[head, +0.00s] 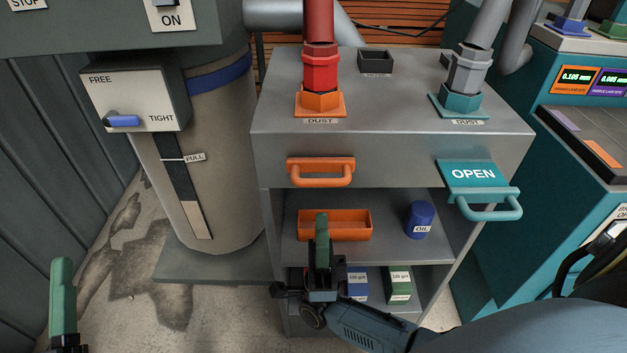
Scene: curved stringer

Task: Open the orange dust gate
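The orange dust gate (320,171) shows as an orange handle lying close against the front of the grey cabinet, below an orange duct collar marked DUST (320,103). No plate shows pulled out behind its handle. My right gripper (322,222), with green fingers, is below the handle and apart from it in the picture, in front of the shelf. Its fingers overlap in this view, so their gap is hidden. My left gripper (63,265) shows only one green finger at the lower left edge, far from the handle.
A teal gate (473,176) is pulled out at the right and reads OPEN. An orange tray (350,225) and a blue OIL can (419,220) stand on the upper shelf. Boxes (398,284) stand below. A large cylinder (215,130) stands left of the cabinet (390,145).

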